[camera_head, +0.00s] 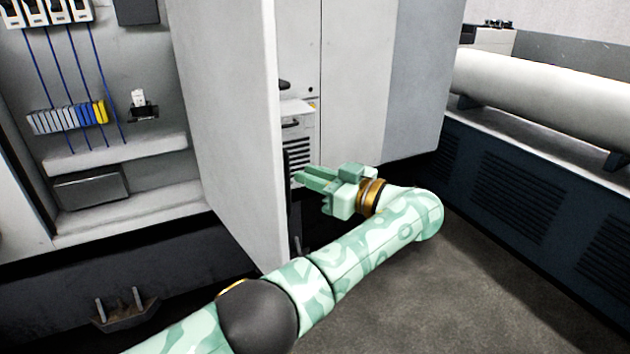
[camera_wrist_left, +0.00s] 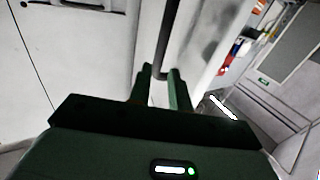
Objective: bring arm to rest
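My left arm (camera_head: 375,250), green and white camouflage, comes in from the bottom left and bends back at the right. In the left wrist view the two green fingers (camera_wrist_left: 159,88) are apart. A dark upright bar (camera_wrist_left: 166,45), like a door handle, runs down toward the gap between them. I cannot tell whether the bar lies between the fingers or just beyond them. My right gripper is in neither view.
The open cabinet (camera_head: 120,180) at left holds terminal blocks (camera_head: 65,117) and blue wires. Behind the door stand grey cabinet panels (camera_head: 355,80). A dark vented base (camera_head: 530,195) with a thick white cylinder (camera_head: 545,95) fills the right. The floor (camera_head: 440,290) at lower right is clear.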

